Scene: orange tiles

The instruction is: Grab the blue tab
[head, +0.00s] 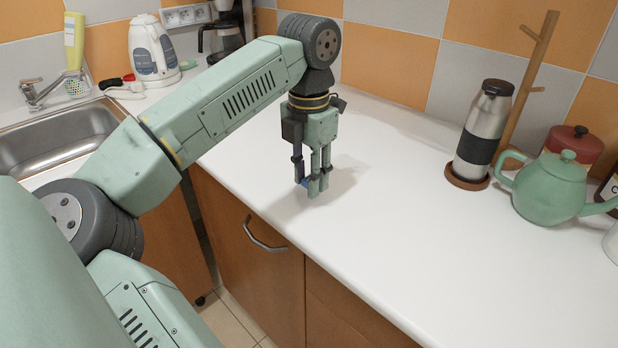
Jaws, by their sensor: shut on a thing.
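My gripper (313,187) points down just above the white countertop, near its front edge. It is shut on the blue tab (304,182), of which only a small blue bit shows at the left side of the fingers. The fingers hide the rest of the tab. I cannot tell whether the tab touches the counter.
At the right stand a steel flask (484,135) on a brown coaster, a wooden rack (531,75), a green teapot (552,187) and a red pot (577,144). A sink (62,146), a white kettle (153,50) and a coffee maker (226,28) are at the left. The counter's middle is clear.

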